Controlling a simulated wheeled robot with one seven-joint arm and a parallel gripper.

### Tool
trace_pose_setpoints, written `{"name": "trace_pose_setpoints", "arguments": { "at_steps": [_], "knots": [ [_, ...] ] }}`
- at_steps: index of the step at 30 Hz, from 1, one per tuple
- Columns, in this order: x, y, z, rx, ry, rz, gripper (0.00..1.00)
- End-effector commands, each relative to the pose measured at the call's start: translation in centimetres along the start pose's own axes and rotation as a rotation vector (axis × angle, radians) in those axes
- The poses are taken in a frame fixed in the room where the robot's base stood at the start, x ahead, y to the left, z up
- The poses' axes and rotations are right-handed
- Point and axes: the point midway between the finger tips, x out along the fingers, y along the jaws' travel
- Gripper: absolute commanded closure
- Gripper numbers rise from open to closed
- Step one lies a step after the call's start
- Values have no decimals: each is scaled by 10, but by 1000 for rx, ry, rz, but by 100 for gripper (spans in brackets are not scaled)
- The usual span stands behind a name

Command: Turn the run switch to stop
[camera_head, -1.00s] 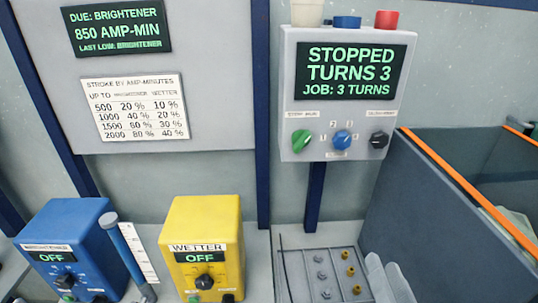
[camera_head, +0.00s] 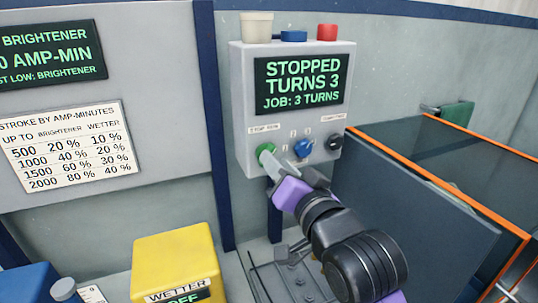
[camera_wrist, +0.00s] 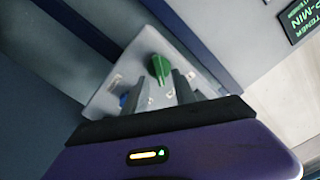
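The run switch is a green knob (camera_head: 265,150) under a label that seems to read stop and run. It is at the lower left of a grey control box (camera_head: 243,115), whose screen (camera_head: 302,80) reads STOPPED, TURNS 3, JOB: 3 TURNS. My purple gripper (camera_head: 274,164) reaches up to the knob from the lower right. In the wrist view my gripper (camera_wrist: 167,77) has two grey fingers with a gap between them. The green knob (camera_wrist: 158,66) shows at the fingertips; I cannot tell whether they touch it. The knob's exact angle is partly hidden.
A blue knob (camera_head: 303,148) and a black knob (camera_head: 335,142) sit right of the green one. A dark tank with orange edges (camera_head: 420,185) stands at the right. A yellow WETTER box (camera_head: 175,262) is at the lower left.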

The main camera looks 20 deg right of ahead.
Motion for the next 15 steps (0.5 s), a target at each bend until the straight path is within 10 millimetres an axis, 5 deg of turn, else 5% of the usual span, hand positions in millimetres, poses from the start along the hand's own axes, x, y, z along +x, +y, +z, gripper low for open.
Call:
{"name": "trace_pose_setpoints", "arguments": {
  "at_steps": [6,15],
  "knots": [
    [26,-1,0,-1,0,0,67],
    [33,0,0,-1,0,-1,67]
  ]
}}
